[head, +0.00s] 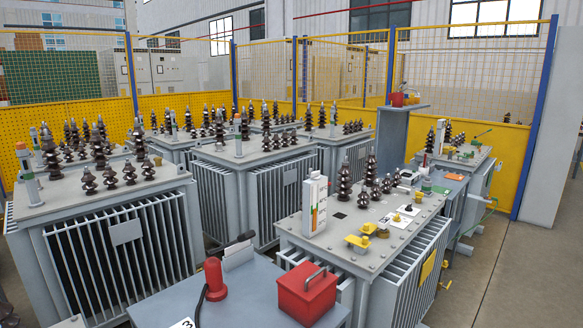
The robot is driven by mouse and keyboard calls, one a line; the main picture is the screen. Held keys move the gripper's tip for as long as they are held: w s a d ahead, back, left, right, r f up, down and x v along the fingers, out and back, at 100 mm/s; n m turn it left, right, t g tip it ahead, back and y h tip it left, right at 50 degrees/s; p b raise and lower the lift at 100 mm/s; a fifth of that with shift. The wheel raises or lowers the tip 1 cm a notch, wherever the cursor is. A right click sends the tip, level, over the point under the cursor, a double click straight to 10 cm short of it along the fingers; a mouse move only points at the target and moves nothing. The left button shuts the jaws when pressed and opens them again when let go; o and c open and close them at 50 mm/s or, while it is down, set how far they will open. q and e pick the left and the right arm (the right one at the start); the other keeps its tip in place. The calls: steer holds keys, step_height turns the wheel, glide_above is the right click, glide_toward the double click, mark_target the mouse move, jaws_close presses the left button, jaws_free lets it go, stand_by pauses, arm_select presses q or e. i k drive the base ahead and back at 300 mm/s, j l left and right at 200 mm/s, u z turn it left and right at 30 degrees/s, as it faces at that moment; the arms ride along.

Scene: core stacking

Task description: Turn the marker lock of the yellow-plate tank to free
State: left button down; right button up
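The tank with the yellow plate (427,268) on its ribbed side stands at front right, a grey transformer tank (330,245). On its lid is a white plate (398,216) with small dark knobs; I cannot tell whether one is the marker lock or how it is set. Yellow clamp-like fittings (358,241) sit near the lid's front edge. A tall white box (314,204) stands upright on the lid's left part, and dark bushings (344,180) rise behind it. Neither of my grippers shows in the head view.
A grey work surface (255,300) in front holds a red box (307,292) with a handle and a red object (215,279) with a dark cord. Other tanks (120,235) crowd the left and back. Yellow mesh fencing stands behind; open floor (530,270) lies at right.

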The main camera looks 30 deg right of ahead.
mark_target(315, 175)
steer(key=i+l+u, duration=0.2)
steer(key=l, duration=0.8)
steer(key=l+u, duration=0.25)
steer(key=l, duration=0.75)
